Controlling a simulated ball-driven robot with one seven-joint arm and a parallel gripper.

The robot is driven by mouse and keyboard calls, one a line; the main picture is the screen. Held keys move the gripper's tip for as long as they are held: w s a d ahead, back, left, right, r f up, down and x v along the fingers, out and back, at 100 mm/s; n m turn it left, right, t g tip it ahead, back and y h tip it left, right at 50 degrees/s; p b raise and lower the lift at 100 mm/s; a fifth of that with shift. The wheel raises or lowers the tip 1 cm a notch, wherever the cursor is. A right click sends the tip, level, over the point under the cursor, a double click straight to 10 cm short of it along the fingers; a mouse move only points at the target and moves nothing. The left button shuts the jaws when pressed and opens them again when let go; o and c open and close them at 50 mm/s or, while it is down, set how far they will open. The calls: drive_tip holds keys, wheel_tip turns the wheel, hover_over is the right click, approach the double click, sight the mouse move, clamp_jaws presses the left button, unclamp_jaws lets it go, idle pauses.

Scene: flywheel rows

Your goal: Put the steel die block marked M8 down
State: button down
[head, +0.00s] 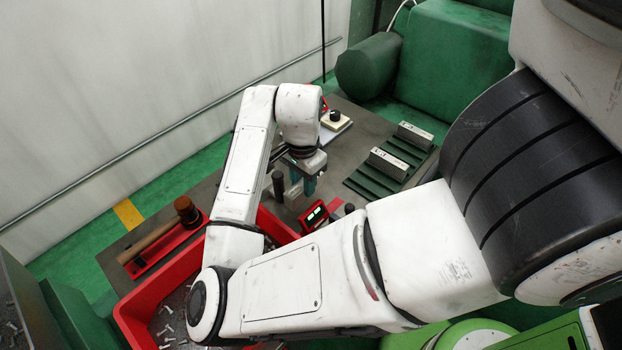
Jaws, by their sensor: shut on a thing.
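My gripper (303,186), with teal fingers, points down over the grey table, left of the green ribbed rack. It is shut on a grey steel block (293,197), which shows partly beside the fingers. I cannot read a mark on this block, and I cannot tell whether its underside touches the table. Two similar steel die blocks stand on the green ribbed rack (362,187): a nearer one (388,164) and a farther one (415,135). Their marks are too small to read.
A red device with a lit display (314,214) stands close in front of my gripper. A dark cylinder (278,185) stands just left. A mallet (160,236) lies in a red tray at left. A red bin (133,312) holds small metal parts. Bare table (366,122) lies behind.

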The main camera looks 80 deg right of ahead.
sight(302, 191)
drive_tip(key=shift+w+d+f, duration=0.1)
drive_tip(key=shift+w+f, duration=0.1)
drive_tip(key=shift+f, duration=1.65)
drive_tip(key=shift+f, duration=0.15)
drive_tip(key=c, duration=0.8)
unclamp_jaws()
